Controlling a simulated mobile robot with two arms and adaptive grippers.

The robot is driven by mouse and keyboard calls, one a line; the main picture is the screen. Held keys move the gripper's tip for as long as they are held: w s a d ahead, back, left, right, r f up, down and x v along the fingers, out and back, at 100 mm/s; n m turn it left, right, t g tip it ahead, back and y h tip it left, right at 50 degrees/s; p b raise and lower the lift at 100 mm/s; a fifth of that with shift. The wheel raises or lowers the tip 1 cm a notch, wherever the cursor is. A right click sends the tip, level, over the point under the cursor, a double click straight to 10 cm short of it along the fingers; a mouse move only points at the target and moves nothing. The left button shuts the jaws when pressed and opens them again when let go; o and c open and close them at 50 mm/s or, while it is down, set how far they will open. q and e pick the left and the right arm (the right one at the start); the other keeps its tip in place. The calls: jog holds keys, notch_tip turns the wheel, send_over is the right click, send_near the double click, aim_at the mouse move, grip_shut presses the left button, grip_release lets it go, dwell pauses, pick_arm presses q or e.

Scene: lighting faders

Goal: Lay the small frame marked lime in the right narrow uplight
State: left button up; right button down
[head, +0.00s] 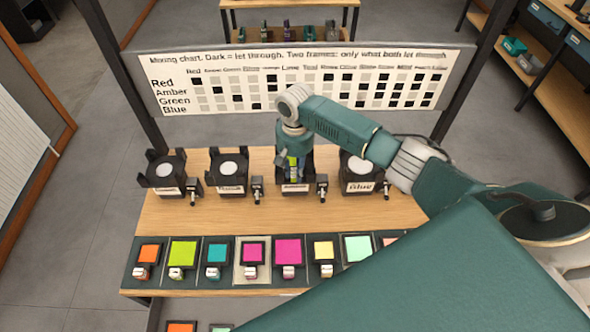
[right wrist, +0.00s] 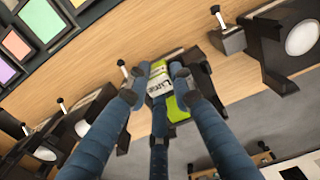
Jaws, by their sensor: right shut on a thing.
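My right gripper (head: 290,150) is over the third uplight (head: 295,187) from the left, fingers pointing down. It is shut on the small lime frame (head: 292,161). In the right wrist view the frame's white tag (right wrist: 160,84) reads Lime, and its lime sheet (right wrist: 177,108) shows between the blue fingers. The frame is at the black uplight holder (right wrist: 205,72); I cannot tell whether it touches or rests in it. The gripper and frame hide the lamp of this uplight. My left gripper is not in view.
Other black uplights stand at the left (head: 165,170), second (head: 231,172) and far right (head: 360,172), each beside a small fader. A rack of coloured frames (head: 128,270) lines the table's front edge. A mixing chart (head: 180,105) stands behind. Bare wood (head: 220,215) lies between.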

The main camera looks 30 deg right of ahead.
jog(key=shift+f+b, duration=0.6)
jog(key=shift+f, duration=0.6)
jog(key=c, duration=1.4)
grip_release()
jog(key=shift+c, duration=0.2)
notch_tip(320, 180, up, 12)
jog(key=shift+f, duration=0.2)
notch_tip(320, 180, up, 7)
jog(key=p, duration=0.2)
jog(key=shift+r+p, duration=0.15)
jog(key=shift+p, duration=0.15)
